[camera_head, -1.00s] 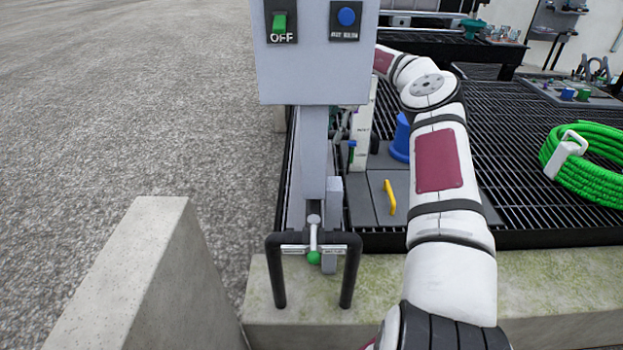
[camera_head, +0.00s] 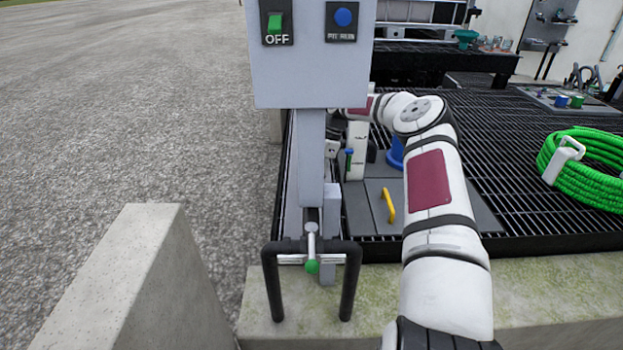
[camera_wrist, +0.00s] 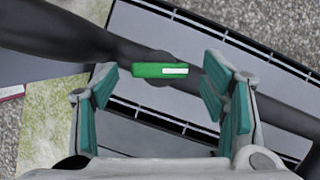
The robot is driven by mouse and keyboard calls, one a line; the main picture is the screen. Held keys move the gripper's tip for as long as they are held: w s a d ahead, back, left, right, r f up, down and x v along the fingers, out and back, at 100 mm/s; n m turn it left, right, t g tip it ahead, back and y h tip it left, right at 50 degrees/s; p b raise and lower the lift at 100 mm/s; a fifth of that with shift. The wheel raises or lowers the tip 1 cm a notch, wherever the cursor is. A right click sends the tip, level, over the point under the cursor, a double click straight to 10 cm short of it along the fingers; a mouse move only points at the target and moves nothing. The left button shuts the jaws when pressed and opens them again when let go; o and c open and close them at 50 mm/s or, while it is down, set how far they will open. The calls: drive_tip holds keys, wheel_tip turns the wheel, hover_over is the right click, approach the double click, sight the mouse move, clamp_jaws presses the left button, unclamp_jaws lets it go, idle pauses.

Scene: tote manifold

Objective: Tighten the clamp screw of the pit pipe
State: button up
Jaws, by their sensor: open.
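In the wrist view, a small green handle (camera_wrist: 160,70) with a pale label sits on a round dark hub, against a thick dark pipe (camera_wrist: 70,42) that runs across the picture. I take it for the clamp screw, though its shank is hidden beneath it. My gripper (camera_wrist: 158,88) is open and empty. Its teal-padded fingers appear on either side of the green handle, with visible gaps on both sides. The height between them is hard to tell. In the head view my gripper is hidden behind the grey control post (camera_head: 311,150).
The control box (camera_head: 310,55) has a green switch marked OFF and a blue button. Below it, a black bent-pipe frame (camera_head: 352,280) carries a green-knobbed lever (camera_head: 311,266). A yellow handle (camera_head: 389,206), a blue cone (camera_head: 395,153) and a coiled green hose (camera_head: 590,190) are on the grating.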

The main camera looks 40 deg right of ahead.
drive_tip(key=shift+a+f, duration=0.2)
drive_tip(key=shift+f, duration=0.25)
drive_tip(key=c, duration=1.1)
drive_tip(key=shift+c, duration=0.2)
drive_tip(key=shift+r+m+p, duration=0.1)
drive_tip(key=shift+m+p, duration=0.2)
drive_tip(key=shift+p, duration=0.05)
